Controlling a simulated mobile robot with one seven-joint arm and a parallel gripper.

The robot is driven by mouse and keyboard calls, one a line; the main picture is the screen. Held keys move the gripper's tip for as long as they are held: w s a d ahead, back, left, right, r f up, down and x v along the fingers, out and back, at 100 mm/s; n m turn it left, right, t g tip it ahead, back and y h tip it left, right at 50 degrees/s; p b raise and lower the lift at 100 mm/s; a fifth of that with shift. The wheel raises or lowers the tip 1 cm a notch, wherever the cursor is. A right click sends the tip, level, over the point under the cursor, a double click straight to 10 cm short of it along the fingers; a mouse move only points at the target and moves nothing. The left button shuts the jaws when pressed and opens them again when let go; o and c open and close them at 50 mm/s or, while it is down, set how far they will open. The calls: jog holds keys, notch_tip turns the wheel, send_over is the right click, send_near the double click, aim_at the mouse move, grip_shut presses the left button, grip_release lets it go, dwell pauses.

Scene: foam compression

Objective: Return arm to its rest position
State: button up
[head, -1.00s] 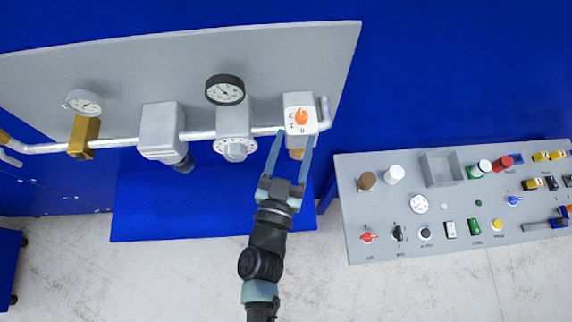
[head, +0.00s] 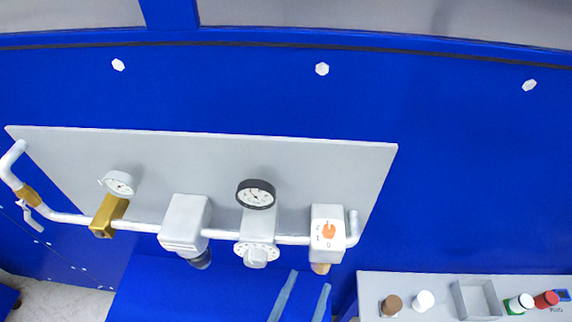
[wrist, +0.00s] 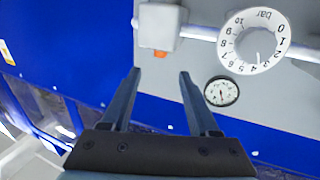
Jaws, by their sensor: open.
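My gripper (head: 303,292) shows at the bottom of the head view as two blue-grey fingers, apart and empty. The rest of my arm is out of that view. The fingertips are just below the white valve box (head: 328,226) with the orange knob (head: 329,231), and I see no contact. In the wrist view my gripper (wrist: 156,75) has its fingers spread with nothing between them. Beyond them are a white dial marked bar (wrist: 253,41) and a small round gauge (wrist: 221,91).
A grey panel (head: 150,155) carries a pipe with a brass block (head: 108,215), a grey box (head: 185,222), a dark-rimmed gauge (head: 256,194) and a round dial (head: 257,252). A control console (head: 445,307) stands at the lower right. A blue wall is behind.

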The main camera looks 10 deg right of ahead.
jog(key=w+r+n+t+y+b, duration=0.2)
jog(key=w+r+n+t+y, duration=0.15)
jog(key=w+r, duration=0.55)
jog(key=w+r+n+t+y+b, duration=0.3)
jog(key=w+r+t, duration=0.15)
jog(key=r, duration=0.75)
jog(key=s+a+r+t+y+b, duration=0.1)
jog(key=s+a+r, duration=0.1)
jog(key=r, duration=0.6)
jog(key=s+a+r+t+y+b, duration=0.1)
jog(key=s+a+r+t, duration=0.1)
jog(key=r, duration=0.7)
jog(key=s+a+r+t+y+b, duration=0.1)
jog(key=s+a+r+y+b, duration=0.1)
jog(key=r, duration=0.7)
jog(key=shift+s+a+r+t, duration=0.15)
jog(key=shift+s+a+t, duration=0.15)
jog(key=shift+s+a, duration=0.5)
jog(key=shift+w+n, duration=0.1)
jog(key=shift+n, duration=0.15)
